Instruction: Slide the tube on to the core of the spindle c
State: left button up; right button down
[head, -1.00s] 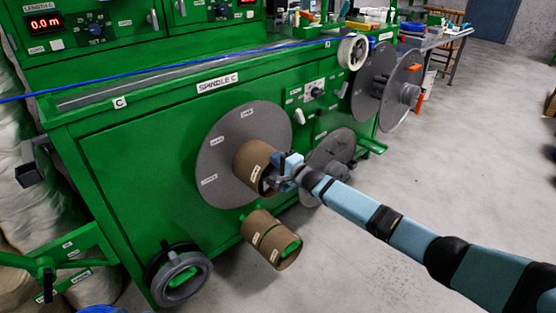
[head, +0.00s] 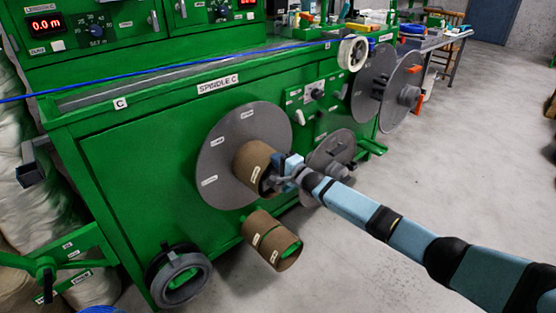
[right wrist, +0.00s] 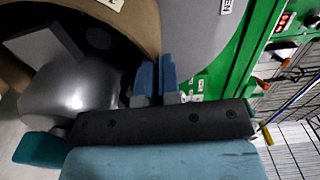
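The brown cardboard tube (head: 253,163) with a pale label sits in front of the large grey disc (head: 222,155) of spindle C, on the green machine. In the right wrist view the tube's wall (right wrist: 140,22) curves around a grey core (right wrist: 75,88), whose end shows inside the tube. My right gripper (head: 278,175) is at the tube's right, open end. In the right wrist view its two blue fingers (right wrist: 156,80) are close together, with the tube's rim running in between them. How close the tube's far end is to the disc is hard to tell. My left gripper is not in view.
A grey ring-shaped wheel (head: 180,275) is at the lower left. A smaller grey disc (head: 332,155) and a large reel (head: 400,90) stand to the right. The floor (head: 480,165) at right is clear.

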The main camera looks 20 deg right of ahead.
jog(key=shift+a+f, duration=0.1)
jog(key=shift+f, duration=0.05)
jog(key=c, duration=0.7)
grip_release()
jog(key=shift+a+f, duration=0.1)
jog(key=shift+f, duration=0.05)
jog(key=shift+s, duration=0.1)
jog(key=shift+s+a+f, duration=0.1)
jog(key=shift+f, duration=0.35)
jog(key=shift+s+f+p, duration=0.15)
jog(key=shift+s+p, duration=0.1)
jog(key=shift+p, duration=0.1)
dwell(0.4)
jog(key=shift+d+f, duration=0.2)
jog(key=c, duration=0.5)
jog(key=shift+o, duration=0.3)
jog(key=shift+s+d+r, duration=0.1)
jog(key=shift+r, duration=0.05)
jog(key=shift+o, duration=0.2)
jog(key=shift+d, duration=0.1)
jog(key=shift+d+r, duration=0.1)
